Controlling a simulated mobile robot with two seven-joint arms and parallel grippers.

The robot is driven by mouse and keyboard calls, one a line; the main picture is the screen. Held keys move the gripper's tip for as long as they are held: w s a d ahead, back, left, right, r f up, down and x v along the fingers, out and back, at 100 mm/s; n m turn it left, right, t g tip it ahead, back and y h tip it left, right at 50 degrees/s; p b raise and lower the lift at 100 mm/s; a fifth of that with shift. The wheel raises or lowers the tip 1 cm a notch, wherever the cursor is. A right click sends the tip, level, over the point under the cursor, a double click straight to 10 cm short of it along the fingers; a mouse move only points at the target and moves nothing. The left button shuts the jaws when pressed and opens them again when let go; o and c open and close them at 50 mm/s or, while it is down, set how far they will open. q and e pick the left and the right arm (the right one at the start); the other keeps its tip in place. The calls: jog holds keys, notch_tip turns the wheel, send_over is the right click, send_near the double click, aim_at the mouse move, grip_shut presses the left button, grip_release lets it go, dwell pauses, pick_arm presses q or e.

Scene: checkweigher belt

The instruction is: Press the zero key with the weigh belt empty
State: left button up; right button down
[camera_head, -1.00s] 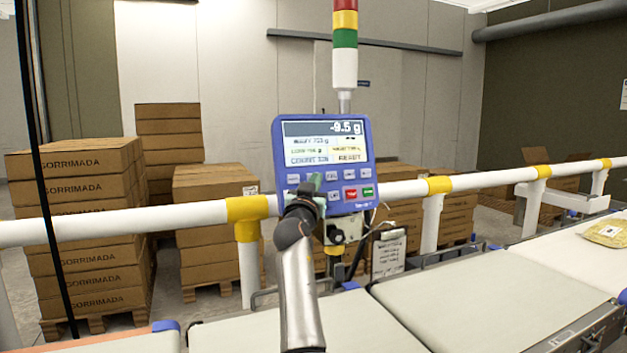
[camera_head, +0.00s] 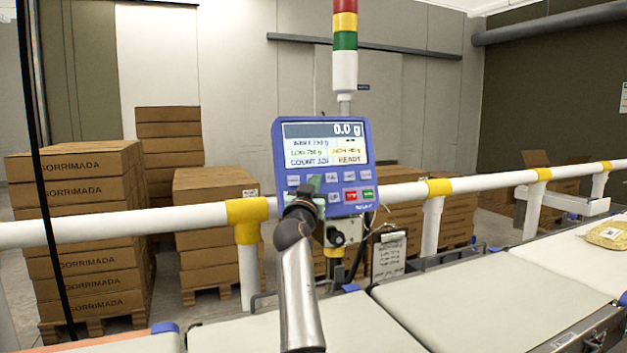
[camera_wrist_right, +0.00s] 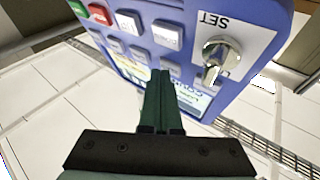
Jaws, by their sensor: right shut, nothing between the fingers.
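In the right wrist view the green fingers (camera_wrist_right: 161,82) are together against or just off the keys of the terminal (camera_wrist_right: 195,20). The fingertips hide the key beneath, so contact and its label cannot be told. The pale belt sections in front (camera_head: 255,322) and to the right (camera_head: 450,305) are bare. My left gripper is out of view.
A yellow package (camera_head: 607,235) lies on the far right belt (camera_head: 560,262). A white rail (camera_head: 130,225) with yellow joints runs behind the belts. A clipboard (camera_head: 389,254) hangs below the terminal, beside a knob box. Stacked cartons (camera_head: 80,215) stand behind the rail.

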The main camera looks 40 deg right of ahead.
jog(key=shift+s+a+r+p, duration=0.15)
jog(key=shift+s+a+p, duration=0.1)
jog(key=shift+s+p, duration=0.35)
jog(key=shift+s+r, duration=0.1)
jog(key=s+p, duration=0.1)
jog(key=s+a+p, duration=0.1)
jog(key=s, duration=0.1)
jog(key=s+r+p, duration=0.1)
jog(key=shift+s+a+r+p, duration=0.1)
jog(key=shift+s+a+p, duration=0.15)
jog(key=shift+p, duration=0.15)
dwell(0.7)
